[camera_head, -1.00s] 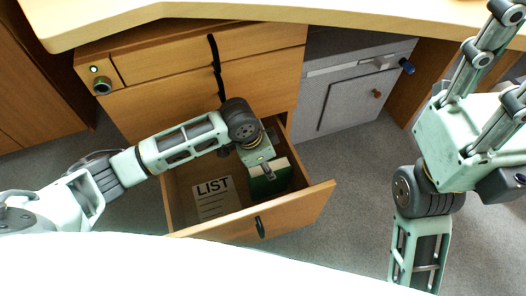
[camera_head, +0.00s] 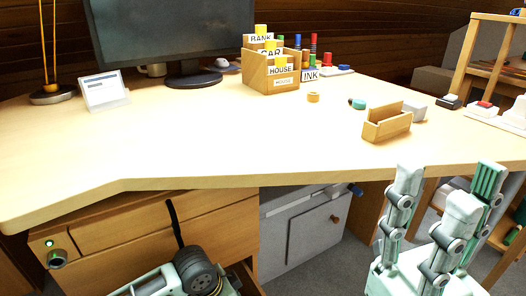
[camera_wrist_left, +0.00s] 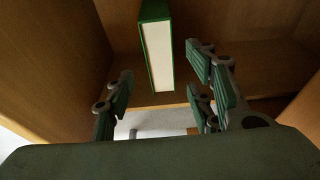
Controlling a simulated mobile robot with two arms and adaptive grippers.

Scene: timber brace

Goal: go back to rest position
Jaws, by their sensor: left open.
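My right gripper (camera_head: 445,205) is at the lower right of the head view, fingers pointing up and spread apart, with nothing between them. It stands in front of the desk's right part. My left arm's dark wrist joint shows at the bottom of the head view, by the open drawer (camera_head: 246,278); its fingers are out of that view. In the left wrist view, my left gripper (camera_wrist_left: 162,98) is open, fingers apart. A green book (camera_wrist_left: 157,45) with white pages stands upright in the drawer, in the gap between the fingers; I cannot tell whether they touch it.
The wooden desk (camera_head: 180,150) spans the head view, its front clear. It carries a monitor (camera_head: 165,35), a labelled file box (camera_head: 270,72), a small wooden holder (camera_head: 387,124) and a card stand (camera_head: 104,92). A grey cabinet (camera_head: 300,235) is below; a wooden shelf (camera_head: 490,50) is at right.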

